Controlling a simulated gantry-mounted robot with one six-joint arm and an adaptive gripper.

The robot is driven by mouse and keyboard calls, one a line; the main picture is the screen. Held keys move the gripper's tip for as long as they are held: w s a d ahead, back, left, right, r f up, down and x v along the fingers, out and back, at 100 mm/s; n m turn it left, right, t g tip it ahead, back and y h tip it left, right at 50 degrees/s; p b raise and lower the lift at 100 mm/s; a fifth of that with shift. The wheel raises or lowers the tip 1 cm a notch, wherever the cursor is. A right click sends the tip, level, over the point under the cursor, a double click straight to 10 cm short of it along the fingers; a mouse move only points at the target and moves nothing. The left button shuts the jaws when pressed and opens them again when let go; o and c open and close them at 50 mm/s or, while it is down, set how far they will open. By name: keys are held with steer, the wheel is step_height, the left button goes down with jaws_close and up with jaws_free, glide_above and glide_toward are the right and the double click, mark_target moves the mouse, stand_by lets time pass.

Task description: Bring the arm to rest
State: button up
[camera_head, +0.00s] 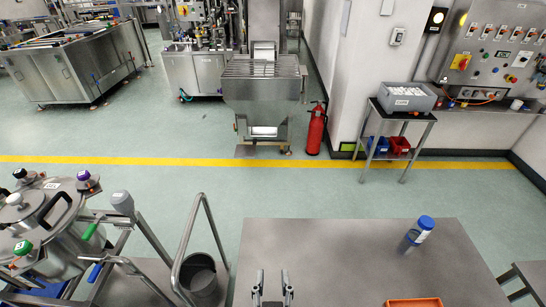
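My gripper (271,287) shows at the bottom of the head camera view, over the near part of a grey table (300,243). Its two fingers stand apart with nothing visible between them. The rest of my arm is not in the picture. A clear bottle with a blue cap (425,222) is on the table's right side, well to the right of my gripper. It looks tilted in this view; I cannot tell whether it stands upright.
An orange tray (413,302) is cut off at the bottom edge, right of my gripper. A metal vessel on a cart (60,240) and a grey bin (200,278) stand left of the table. Open floor lies beyond, with a fire extinguisher (316,130) and a side stand (398,118).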

step_height(320, 180, up, 25)
steer(key=p, duration=2.2)
steer(key=shift+p, duration=0.3)
steer(key=shift+d, duration=0.1)
